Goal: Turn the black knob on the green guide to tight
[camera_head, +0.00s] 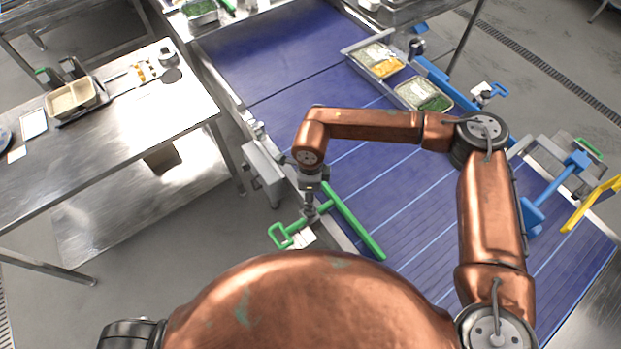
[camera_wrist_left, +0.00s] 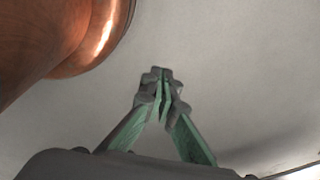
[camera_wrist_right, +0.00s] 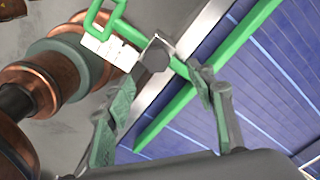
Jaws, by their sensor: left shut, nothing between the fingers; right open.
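The green guide lies along the left edge of the blue conveyor in the head view. Its long bar (camera_head: 358,228) is over the belt, and its green loop handle (camera_head: 282,235) sticks out left. In the right wrist view the black knob (camera_wrist_right: 157,54) sits on the guide (camera_wrist_right: 252,35), beside a white marked block (camera_wrist_right: 108,48). My right gripper (camera_wrist_right: 164,80) is open, its fingers apart either side of the knob's line; contact is not visible. In the head view my right gripper (camera_head: 311,212) points down and hides the knob. My left gripper (camera_wrist_left: 162,78) is shut and empty, over pale floor.
The conveyor (camera_head: 290,50) carries trays of food (camera_head: 427,84) at the back right. A blue guide (camera_head: 545,200) and a yellow handle (camera_head: 590,205) are at the right. A steel table (camera_head: 110,130) with containers stands left.

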